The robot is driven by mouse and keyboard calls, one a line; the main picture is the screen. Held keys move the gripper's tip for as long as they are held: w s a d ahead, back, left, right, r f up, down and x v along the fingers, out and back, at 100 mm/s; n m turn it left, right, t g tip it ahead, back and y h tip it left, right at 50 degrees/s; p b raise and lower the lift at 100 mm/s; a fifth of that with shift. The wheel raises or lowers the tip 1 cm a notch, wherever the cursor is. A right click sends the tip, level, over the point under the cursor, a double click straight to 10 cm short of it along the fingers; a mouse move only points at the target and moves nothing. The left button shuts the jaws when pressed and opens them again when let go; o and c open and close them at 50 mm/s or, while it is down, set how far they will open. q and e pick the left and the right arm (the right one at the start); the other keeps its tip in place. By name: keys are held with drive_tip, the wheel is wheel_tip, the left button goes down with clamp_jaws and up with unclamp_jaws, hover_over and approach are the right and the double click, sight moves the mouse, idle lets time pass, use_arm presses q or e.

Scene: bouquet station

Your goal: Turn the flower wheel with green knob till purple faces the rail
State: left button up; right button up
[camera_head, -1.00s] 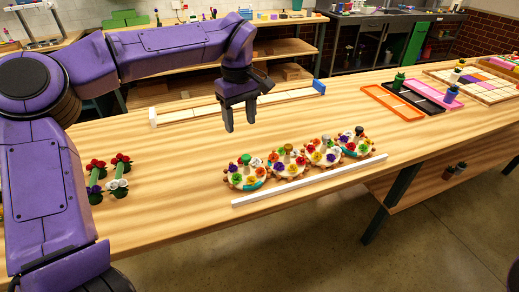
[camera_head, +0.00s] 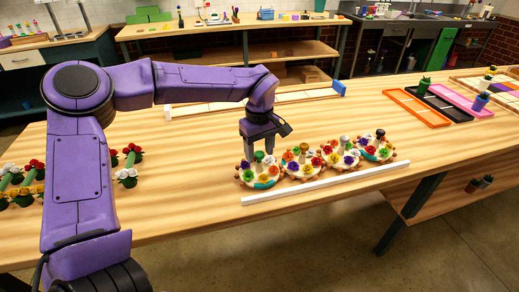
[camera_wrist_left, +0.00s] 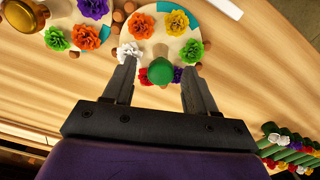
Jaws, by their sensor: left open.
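The flower wheel with the green knob (camera_head: 259,156) is the leftmost of a row, a pale disc with coloured flowers and a teal patch. My left gripper (camera_head: 260,148) points down over it, open. In the left wrist view the green knob (camera_wrist_left: 160,71) sits between the spread fingers, apart from both. The purple flower (camera_wrist_left: 177,74) is beside the knob, on the side away from the white rail (camera_wrist_left: 220,7). A white flower (camera_wrist_left: 130,51) is by one finger. My right gripper is not in view.
More flower wheels (camera_head: 341,156) stand close on the right, one with a gold knob (camera_wrist_left: 22,14). The white rail (camera_head: 325,184) runs along their front. Bunches of flowers (camera_head: 126,174) lie at left. Coloured trays (camera_head: 417,107) are at the back right.

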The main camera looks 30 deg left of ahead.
use_arm(q)
drive_tip(key=c, duration=1.1)
drive_tip(key=shift+o, duration=0.2)
drive_tip(key=shift+r, duration=0.1)
